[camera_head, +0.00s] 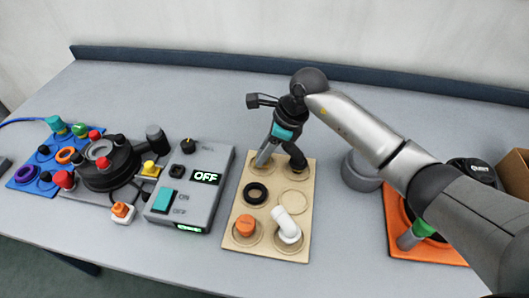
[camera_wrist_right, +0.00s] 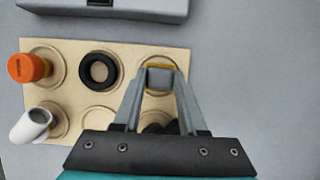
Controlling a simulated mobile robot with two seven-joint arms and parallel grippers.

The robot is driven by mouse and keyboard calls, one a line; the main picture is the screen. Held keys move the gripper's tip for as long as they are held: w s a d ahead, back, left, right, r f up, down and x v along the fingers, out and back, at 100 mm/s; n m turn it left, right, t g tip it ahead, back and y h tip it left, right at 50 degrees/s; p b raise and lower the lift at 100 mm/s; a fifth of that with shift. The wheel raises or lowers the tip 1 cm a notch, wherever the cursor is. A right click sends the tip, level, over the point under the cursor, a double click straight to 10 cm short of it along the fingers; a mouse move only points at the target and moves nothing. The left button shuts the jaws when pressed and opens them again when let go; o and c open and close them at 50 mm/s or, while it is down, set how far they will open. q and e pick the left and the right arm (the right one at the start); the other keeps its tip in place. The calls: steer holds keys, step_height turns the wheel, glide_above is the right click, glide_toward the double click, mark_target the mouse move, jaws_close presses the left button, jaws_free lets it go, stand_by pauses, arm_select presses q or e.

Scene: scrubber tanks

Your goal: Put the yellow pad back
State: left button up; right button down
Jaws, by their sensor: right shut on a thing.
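My right gripper (camera_head: 263,160) points down at the far-left recess of the wooden board (camera_head: 268,205). In the right wrist view, my right gripper (camera_wrist_right: 160,80) is closed, with its tips inside the outline of that round recess. A thin yellow edge, apparently the yellow pad (camera_wrist_right: 160,66), shows at the fingertips. The fingers hide most of it, and I cannot tell whether it touches the board. In the head view the pad cannot be made out. My left gripper is not in view.
The board holds a black ring (camera_head: 256,193), an orange cap (camera_head: 245,227) and a white elbow (camera_head: 288,224). A grey switch box (camera_head: 190,195) reading OFF stands left of it. A grey cylinder (camera_head: 360,172) and orange tray (camera_head: 398,248) are to the right.

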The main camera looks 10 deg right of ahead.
steer(key=shift+f, duration=0.35)
steer(key=shift+f, duration=0.2)
steer(key=shift+c, duration=2.3)
jaws_free()
steer(key=shift+r, duration=0.1)
steer(key=shift+r, duration=0.1)
steer(key=p+v, duration=0.1)
steer(key=v, duration=1.1)
